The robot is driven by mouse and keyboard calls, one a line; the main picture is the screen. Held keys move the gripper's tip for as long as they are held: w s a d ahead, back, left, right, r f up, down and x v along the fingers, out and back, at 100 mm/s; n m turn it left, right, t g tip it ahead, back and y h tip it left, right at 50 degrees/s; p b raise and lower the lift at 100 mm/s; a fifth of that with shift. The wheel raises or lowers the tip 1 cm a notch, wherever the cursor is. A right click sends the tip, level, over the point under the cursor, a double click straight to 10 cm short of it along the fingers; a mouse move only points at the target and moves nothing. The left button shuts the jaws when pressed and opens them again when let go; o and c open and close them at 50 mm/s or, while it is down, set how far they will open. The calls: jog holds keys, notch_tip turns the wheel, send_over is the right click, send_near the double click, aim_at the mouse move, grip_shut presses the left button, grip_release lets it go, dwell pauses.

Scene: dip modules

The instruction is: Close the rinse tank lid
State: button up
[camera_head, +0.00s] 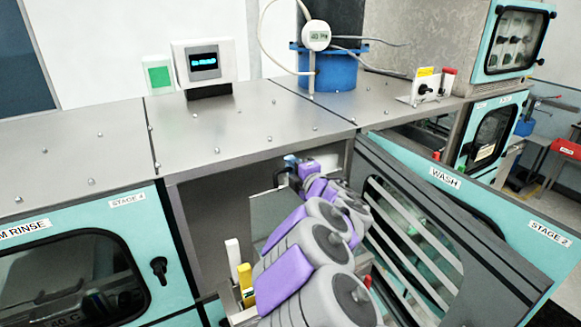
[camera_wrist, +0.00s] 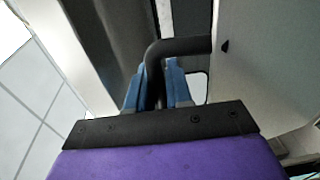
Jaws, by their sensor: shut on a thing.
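My gripper (camera_wrist: 155,92) has its blue fingers closed around a curved black handle (camera_wrist: 185,46) in the wrist view. The handle runs to a pale grey panel (camera_wrist: 265,65) at the right, which appears to be the rinse tank lid. In the head view my gripper (camera_head: 291,163) is at the upper part of the open bay, partly hidden by my own wrist. A flat grey panel (camera_head: 268,218), likely the same lid, stands raised below and behind my arm. Its hinge and the tank opening are hidden by my arm.
The WASH door (camera_head: 440,215) stands at the bay's right. The M RINSE door (camera_head: 75,265) at the left looks shut. White and yellow upright pieces (camera_head: 245,276) are low in the bay. The steel top (camera_head: 235,125) lies above, with a blue container (camera_head: 335,70) on it.

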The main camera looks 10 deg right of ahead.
jog(key=shift+w+a+f, duration=0.1)
jog(key=shift+a+f, duration=0.1)
jog(key=shift+a, duration=0.1)
grip_shut()
